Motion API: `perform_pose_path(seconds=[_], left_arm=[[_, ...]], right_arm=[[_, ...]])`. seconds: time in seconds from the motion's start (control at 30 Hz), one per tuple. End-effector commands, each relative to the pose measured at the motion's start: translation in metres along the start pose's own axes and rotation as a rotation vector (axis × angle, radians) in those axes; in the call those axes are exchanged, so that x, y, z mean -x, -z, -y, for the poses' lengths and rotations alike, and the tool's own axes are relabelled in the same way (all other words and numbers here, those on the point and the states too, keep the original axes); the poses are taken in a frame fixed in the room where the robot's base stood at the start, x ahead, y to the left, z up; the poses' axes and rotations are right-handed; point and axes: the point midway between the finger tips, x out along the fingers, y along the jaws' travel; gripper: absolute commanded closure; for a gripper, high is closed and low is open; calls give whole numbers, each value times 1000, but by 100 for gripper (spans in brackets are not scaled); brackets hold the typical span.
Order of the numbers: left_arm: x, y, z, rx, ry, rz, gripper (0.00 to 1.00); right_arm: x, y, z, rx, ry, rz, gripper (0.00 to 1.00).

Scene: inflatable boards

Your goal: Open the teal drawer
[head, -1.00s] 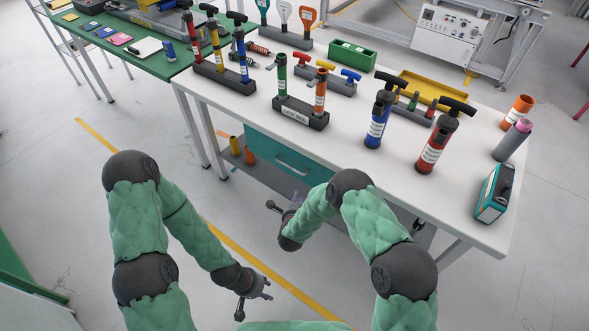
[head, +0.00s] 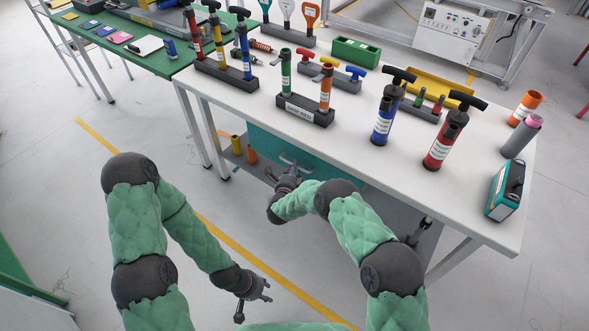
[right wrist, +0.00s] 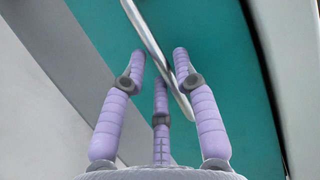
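The teal drawer (head: 335,178) sits under the near edge of the white table, with its front appearing flush. Its pale bar handle (head: 296,163) is partly hidden by my right gripper (head: 283,177). In the right wrist view the teal front (right wrist: 215,60) fills the middle, and the handle (right wrist: 160,55) runs diagonally between the spread fingers of my right gripper (right wrist: 160,70). Those fingers are open around the bar; contact cannot be told. My left gripper (head: 256,298) is open and empty, low over the floor, away from the drawer.
A grey lower shelf (head: 250,172) with small yellow and orange cylinders lies beside the drawer. The floor in front is clear.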

Motion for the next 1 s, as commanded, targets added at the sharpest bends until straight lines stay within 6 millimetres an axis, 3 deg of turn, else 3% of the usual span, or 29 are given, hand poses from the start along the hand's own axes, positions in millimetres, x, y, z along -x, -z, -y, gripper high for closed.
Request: perform_pose_path(seconds=[0.2,0.47,0.5,0.6,1.0], left_arm=[[-5,0,2,0,0,0,60],[-5,0,2,0,0,0,60],[-5,0,2,0,0,0,60],[-5,0,2,0,0,0,60],[-4,0,1,0,0,0,60]], right_arm=[[-15,0,-1,1,-1,0,70],[-16,0,1,1,0,1,70],[-16,0,1,1,0,1,73],[-16,0,1,1,0,1,100],[-10,-3,-1,2,-1,2,100]])
